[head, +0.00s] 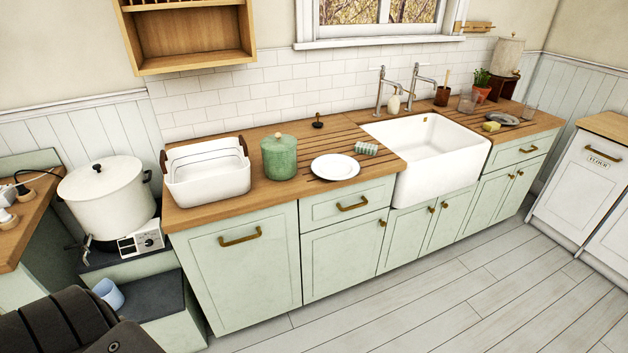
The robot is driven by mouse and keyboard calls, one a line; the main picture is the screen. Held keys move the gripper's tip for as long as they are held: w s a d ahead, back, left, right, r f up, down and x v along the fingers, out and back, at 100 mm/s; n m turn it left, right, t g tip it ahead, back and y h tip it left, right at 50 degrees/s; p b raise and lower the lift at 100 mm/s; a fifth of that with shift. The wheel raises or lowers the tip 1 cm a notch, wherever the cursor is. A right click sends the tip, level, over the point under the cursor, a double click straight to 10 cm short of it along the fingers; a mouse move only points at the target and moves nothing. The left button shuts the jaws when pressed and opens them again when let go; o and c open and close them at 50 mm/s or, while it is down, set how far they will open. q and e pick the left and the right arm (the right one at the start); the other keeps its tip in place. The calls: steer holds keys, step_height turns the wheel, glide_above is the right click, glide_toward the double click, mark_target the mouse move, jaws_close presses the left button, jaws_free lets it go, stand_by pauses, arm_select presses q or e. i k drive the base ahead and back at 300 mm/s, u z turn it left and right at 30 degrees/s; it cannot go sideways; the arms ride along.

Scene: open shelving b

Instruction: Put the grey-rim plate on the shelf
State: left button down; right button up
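A round white plate (335,167) lies flat on the wooden counter, left of the sink. Its rim is too small to tell whether it is grey. A dark grey plate or dish (503,119) lies on the counter right of the sink. An open wooden shelf (197,63) hangs on the wall at the upper left; its top is cut off by the picture edge. A dark part of my own arm shows at the lower left, but neither gripper is in view.
On the counter (210,205), a white basin (208,184) and a green lidded jar (279,160) stand left of the white plate. The floor (450,300) in front is clear.

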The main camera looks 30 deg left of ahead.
mark_target(330, 166)
steer(key=z, duration=0.55)
steer(key=k, duration=0.65)
steer(key=z, duration=0.65)
steer(key=i, duration=2.4)
steer(key=u, duration=1.7)
steer(key=i, duration=0.8)
steer(key=u, duration=0.75)
